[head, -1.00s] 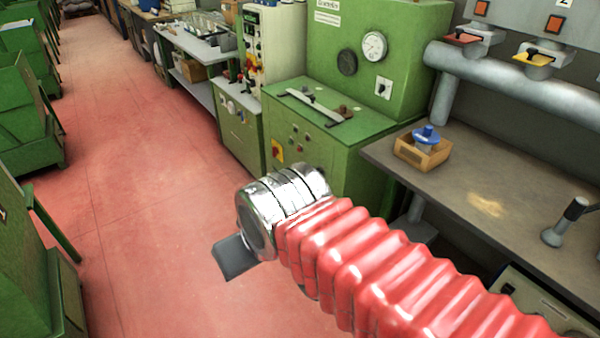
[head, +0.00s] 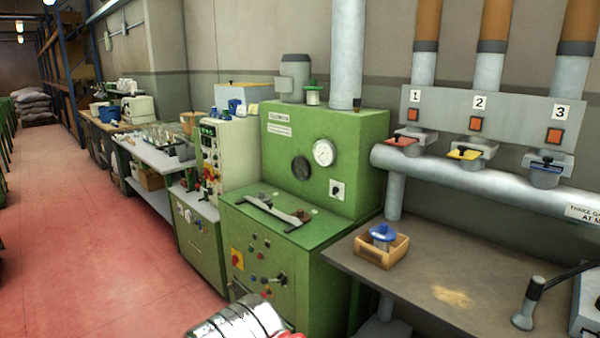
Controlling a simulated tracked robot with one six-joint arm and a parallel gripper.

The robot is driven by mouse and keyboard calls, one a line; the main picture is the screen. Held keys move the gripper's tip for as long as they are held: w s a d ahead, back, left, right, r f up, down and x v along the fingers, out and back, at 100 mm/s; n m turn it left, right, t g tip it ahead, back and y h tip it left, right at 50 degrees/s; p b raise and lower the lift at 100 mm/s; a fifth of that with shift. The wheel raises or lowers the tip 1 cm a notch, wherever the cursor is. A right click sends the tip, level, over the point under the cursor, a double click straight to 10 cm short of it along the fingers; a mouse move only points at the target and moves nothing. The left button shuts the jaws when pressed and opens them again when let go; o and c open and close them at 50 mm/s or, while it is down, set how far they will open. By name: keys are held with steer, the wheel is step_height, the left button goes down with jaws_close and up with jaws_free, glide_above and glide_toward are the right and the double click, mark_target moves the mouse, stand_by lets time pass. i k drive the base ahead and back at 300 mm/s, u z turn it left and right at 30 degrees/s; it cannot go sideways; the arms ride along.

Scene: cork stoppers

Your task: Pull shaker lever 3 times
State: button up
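No lever in view is labelled as the shaker lever. A grey upright handle with a dark grip (head: 531,302) stands on the right end of the workbench, at the picture's lower right. A pale bar with dark ends (head: 272,208) lies on top of the green machine (head: 300,235) in the middle. Small coloured slide handles, red (head: 402,141), yellow (head: 464,154) and blue (head: 548,161), sit under the numbered pipes 1, 2 and 3. Only the silver wrist of my arm shows at the bottom edge; my gripper's fingers are out of the frame.
The workbench (head: 445,265) fills the lower right and carries a wooden box (head: 381,250) with a blue-topped item. A cream control cabinet (head: 228,160) and a grey shelf table (head: 158,152) stand further left. The red floor (head: 80,250) is open along the left.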

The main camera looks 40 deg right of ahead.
mark_target(264, 280)
steer(key=k, duration=0.65)
steer(key=z, duration=0.5)
steer(key=i, duration=1.75)
steer(key=u, duration=0.45)
